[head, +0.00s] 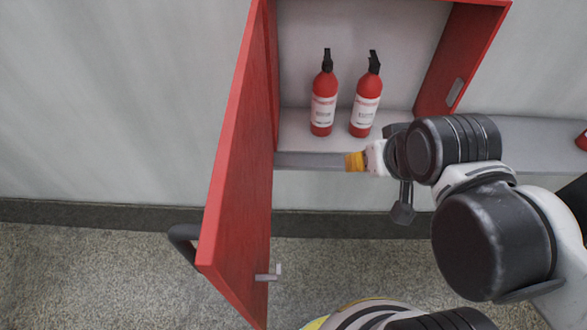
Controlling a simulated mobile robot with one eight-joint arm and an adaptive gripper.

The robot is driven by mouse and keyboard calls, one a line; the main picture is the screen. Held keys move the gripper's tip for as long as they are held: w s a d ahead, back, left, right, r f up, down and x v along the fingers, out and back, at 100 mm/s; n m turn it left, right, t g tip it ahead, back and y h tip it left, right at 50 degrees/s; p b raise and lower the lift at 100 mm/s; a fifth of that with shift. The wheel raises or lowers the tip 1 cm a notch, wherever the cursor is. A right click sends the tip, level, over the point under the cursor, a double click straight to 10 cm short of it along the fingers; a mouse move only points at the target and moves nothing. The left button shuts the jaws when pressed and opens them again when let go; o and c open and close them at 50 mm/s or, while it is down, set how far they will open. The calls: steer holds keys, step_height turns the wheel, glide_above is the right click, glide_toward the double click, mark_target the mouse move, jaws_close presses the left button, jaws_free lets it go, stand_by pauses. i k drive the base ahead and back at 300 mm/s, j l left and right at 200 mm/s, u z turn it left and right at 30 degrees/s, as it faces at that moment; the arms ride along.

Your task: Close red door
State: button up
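The red door (243,165) stands wide open, swung out from the left side of the red cabinet (452,50) toward the camera. Its dark handle (184,240) shows at the left, on the door's outer side. A small light latch (270,273) sticks out from the inner face near the lower free edge. My gripper (352,162) is in front of the cabinet's lower front edge, to the right of the door and apart from it in the picture. Its orange-yellow tip points left toward the door's inner face. The fingers are too small and overlapped to show their opening.
Two red fire extinguishers (323,100) (366,98) stand upright inside the cabinet. A grey ledge (545,140) runs along the wall to the right, with part of a red object (582,140) at the picture's edge. Speckled floor (90,270) is clear at the lower left.

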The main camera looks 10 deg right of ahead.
mark_target(233, 236)
steer(key=k+j+z, duration=0.2)
steer(key=z, duration=0.2)
steer(key=k+j+z, duration=0.2)
steer(key=z, duration=0.2)
steer(key=k+j+z, duration=0.1)
steer(key=k+z, duration=0.2)
steer(key=z, duration=0.15)
steer(key=k+j+u, duration=0.1)
steer(key=k+u, duration=0.4)
steer(key=k+j+u, duration=0.25)
steer(key=k+u, duration=0.25)
steer(key=k+j, duration=0.05)
